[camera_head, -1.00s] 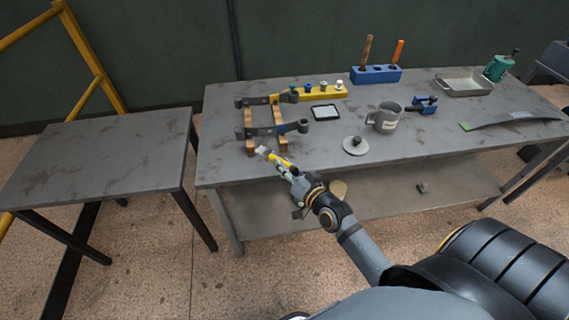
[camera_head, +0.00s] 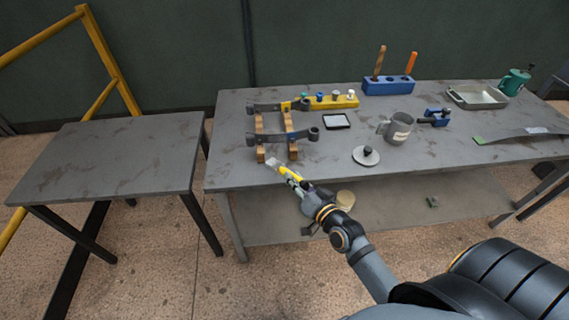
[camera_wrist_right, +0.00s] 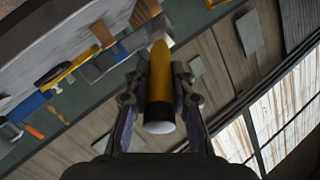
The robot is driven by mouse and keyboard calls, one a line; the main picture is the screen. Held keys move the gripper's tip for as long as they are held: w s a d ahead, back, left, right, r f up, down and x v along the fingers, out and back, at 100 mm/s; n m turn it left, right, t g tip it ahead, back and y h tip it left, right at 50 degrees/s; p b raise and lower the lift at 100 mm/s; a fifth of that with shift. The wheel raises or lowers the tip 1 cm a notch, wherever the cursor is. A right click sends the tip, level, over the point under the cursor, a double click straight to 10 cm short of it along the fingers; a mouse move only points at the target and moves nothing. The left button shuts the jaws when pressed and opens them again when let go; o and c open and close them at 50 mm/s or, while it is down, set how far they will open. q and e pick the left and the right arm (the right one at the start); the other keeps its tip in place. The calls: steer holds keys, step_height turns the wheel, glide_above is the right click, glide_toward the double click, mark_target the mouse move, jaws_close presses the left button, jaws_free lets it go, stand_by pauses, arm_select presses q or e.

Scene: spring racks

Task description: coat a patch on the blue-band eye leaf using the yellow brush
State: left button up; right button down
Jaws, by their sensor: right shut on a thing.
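My right gripper (camera_head: 302,188) is shut on the yellow brush (camera_head: 287,172), in front of the table's near edge. The brush's pale head points up and left, just before the near wooden support and apart from the leaves. Its yellow handle (camera_wrist_right: 160,75) also shows between the fingers in the right wrist view. Two dark eye leaves lie across wooden blocks. The near leaf (camera_head: 270,138) seems to have a bluish band, too small to be sure. The far leaf (camera_head: 266,107) shows a yellow patch near its middle. My left gripper is out of view.
A mug (camera_head: 396,128), a grey round lid (camera_head: 365,156) and a dark-framed pad (camera_head: 337,121) stand right of the leaves. Behind are a yellow rack (camera_head: 345,102) and a blue holder (camera_head: 388,87) with two handles. The left table (camera_head: 110,155) is bare.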

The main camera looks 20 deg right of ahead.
steer(key=w+d+b, duration=0.1)
steer(key=w+d, duration=0.1)
steer(key=w, duration=0.6)
steer(key=shift+d, duration=0.2)
steer(key=shift+w+d+b, duration=0.15)
steer(key=shift+w+b, duration=0.2)
steer(key=shift+w, duration=0.25)
stand_by(0.5)
steer(key=s+d+p, duration=0.1)
steer(key=s+d, duration=0.1)
steer(key=d, duration=0.4)
steer(key=shift+d, duration=0.4)
steer(key=shift+s, duration=0.25)
steer(key=shift+a, duration=0.1)
